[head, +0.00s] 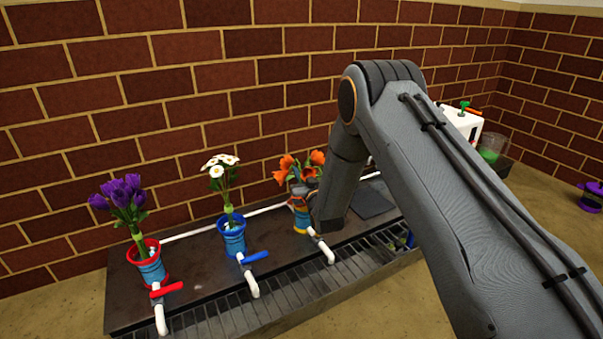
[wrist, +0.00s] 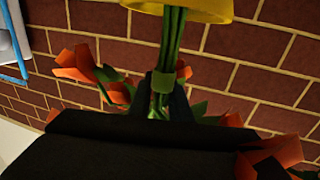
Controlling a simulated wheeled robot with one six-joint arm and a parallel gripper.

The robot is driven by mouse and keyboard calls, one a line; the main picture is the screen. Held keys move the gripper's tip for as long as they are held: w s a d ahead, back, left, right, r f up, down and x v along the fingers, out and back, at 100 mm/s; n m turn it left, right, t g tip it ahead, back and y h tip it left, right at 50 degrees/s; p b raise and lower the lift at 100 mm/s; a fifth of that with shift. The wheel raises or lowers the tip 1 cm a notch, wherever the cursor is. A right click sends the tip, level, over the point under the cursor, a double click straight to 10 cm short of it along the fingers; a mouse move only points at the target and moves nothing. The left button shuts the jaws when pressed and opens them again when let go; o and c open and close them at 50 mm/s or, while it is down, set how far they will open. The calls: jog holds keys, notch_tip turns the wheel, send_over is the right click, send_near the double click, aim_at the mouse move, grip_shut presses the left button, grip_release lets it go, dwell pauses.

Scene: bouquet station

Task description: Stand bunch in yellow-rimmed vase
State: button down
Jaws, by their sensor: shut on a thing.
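The bunch of orange flowers (head: 286,170) is upright in the head view, above the blue vase with a yellow rim (head: 302,222). In the wrist view its green stems (wrist: 172,45) reach to the yellow rim (wrist: 205,10) at the top edge. I cannot tell how deep the stems sit in the vase. My gripper (wrist: 163,98) is shut on the bunch at a green band around the stems. Orange blooms (wrist: 80,65) show on both sides of it. In the head view my arm partly covers the bunch and vase.
A red-rimmed vase (head: 152,270) with purple flowers and a blue-rimmed vase (head: 232,241) with white flowers stand to the left. White taps with a red handle (head: 166,289) and a blue handle (head: 254,257) stand before them, above a grated drain (head: 290,297). The brick wall is close behind.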

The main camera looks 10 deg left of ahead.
jog(key=shift+f, duration=0.25)
dwell(0.5)
jog(key=c, duration=1.6)
grip_release()
jog(key=shift+o, duration=0.2)
